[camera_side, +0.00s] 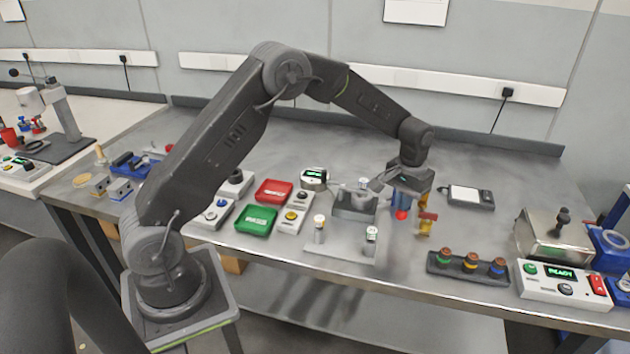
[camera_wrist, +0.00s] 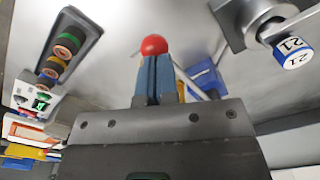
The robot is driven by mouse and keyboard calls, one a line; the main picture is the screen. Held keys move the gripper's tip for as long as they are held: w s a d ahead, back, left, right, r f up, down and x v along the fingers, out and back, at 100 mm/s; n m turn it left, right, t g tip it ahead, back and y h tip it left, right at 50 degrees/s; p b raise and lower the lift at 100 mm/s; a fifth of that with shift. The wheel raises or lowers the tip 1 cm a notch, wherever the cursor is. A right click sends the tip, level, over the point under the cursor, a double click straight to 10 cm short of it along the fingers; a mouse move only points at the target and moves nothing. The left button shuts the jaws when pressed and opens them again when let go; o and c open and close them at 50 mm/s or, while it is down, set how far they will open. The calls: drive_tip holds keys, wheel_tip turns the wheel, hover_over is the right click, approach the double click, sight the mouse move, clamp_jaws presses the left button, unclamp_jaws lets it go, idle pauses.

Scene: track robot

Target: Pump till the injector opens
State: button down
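My gripper (camera_side: 402,204) points down over the middle right of the bench, with its blue fingers close together. A red ball knob (camera_side: 401,215) sits right at the fingertips. In the wrist view the red knob (camera_wrist: 154,45) shows just beyond the fingers (camera_wrist: 154,72), which look closed on it or on its stem; the stem is hidden. A brass-and-red fitting (camera_side: 427,221) stands just right of the fingers. I cannot tell which part is the injector, and no spray shows.
A grey block with a white-topped post (camera_side: 355,200) stands left of my gripper. A plate with two posts (camera_side: 340,250) lies in front. A rack of coloured rings (camera_side: 470,265) and a box reading READY (camera_side: 563,285) are right. A scale (camera_side: 467,196) lies behind.

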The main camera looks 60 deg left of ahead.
drive_tip(key=shift+f, duration=0.4)
wheel_tip(320, 180, up, 11)
idle(1.0)
drive_tip(key=shift+r, duration=0.2)
idle(0.6)
drive_tip(key=shift+f, duration=1.7)
drive_tip(key=shift+f, duration=0.1)
idle(1.4)
